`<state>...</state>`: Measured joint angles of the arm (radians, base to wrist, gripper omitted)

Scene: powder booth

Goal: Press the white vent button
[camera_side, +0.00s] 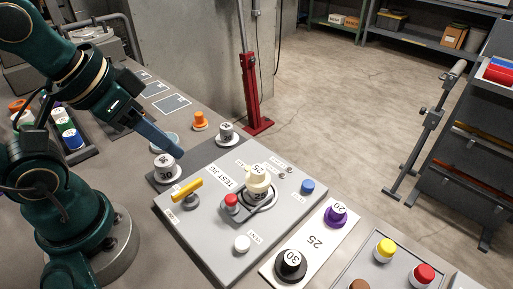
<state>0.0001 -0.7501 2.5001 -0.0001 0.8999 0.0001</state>
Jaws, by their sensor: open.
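The white vent button (242,243) is on the near part of the grey test jig panel (215,250), beside a small label. Nothing touches it. My gripper (176,152) is at the end of the dark green arm, above the far left side of the panel, well away from the white button. Its blue-grey fingers point down to the right, near a numbered white knob. The fingers overlap in this view, and nothing shows between them.
The panel also carries a yellow lever (187,188), a red button (232,201), a cream numbered cap (258,180) and a blue button (307,187). A black numbered cap (291,264) and a purple cap (336,214) stand on a white strip to the right.

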